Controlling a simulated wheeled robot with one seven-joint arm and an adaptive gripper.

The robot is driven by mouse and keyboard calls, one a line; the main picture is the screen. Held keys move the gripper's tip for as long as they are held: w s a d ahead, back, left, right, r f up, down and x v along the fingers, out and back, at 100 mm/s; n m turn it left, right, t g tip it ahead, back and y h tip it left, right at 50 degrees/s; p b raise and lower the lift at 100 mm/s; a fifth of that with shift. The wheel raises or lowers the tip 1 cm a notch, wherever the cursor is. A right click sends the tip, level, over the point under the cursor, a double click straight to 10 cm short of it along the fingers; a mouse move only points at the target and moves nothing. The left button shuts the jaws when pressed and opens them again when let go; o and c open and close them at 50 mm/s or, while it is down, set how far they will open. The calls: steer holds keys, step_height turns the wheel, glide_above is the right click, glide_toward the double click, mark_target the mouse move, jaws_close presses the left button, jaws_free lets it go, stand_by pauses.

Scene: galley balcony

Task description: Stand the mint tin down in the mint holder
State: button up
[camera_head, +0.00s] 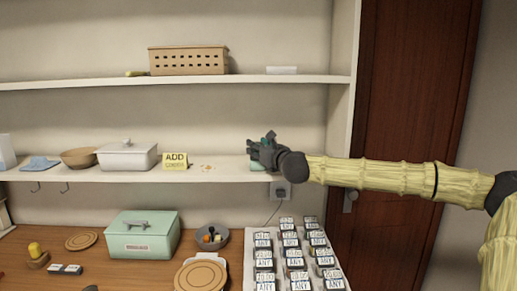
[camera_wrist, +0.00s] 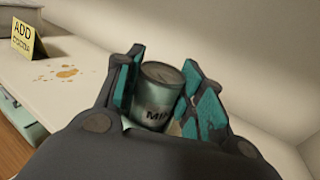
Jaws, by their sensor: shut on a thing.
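The mint tin (camera_wrist: 158,95) is a pale green can with a grey lid and dark lettering, of which "MI" shows. It is between the teal pads of my gripper (camera_wrist: 165,85), which is shut on it. In the head view my gripper (camera_head: 262,150) is over the right part of the middle shelf and mostly hides the tin. A pale green patch (camera_head: 257,165) shows just under the gripper at shelf level. I cannot tell whether it is the holder or the tin. The tin's base is hidden by my gripper in the wrist view.
The middle shelf (camera_head: 225,169) carries a yellow "ADD" sign (camera_head: 175,161), brown spills (camera_head: 207,168), a white lidded dish (camera_head: 127,156) and a brown bowl (camera_head: 79,158). An upper shelf (camera_head: 240,81) runs above. The counter below holds a green box (camera_head: 143,236) and several labelled jars.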

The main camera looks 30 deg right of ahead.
steer(key=shift+f, duration=0.2)
steer(key=o, duration=1.3)
steer(key=shift+c, duration=0.2)
steer(key=shift+s, duration=0.1)
steer(key=s+a, duration=0.1)
steer(key=s, duration=1)
steer(key=shift+s, duration=0.4)
steer(key=shift+r, duration=0.1)
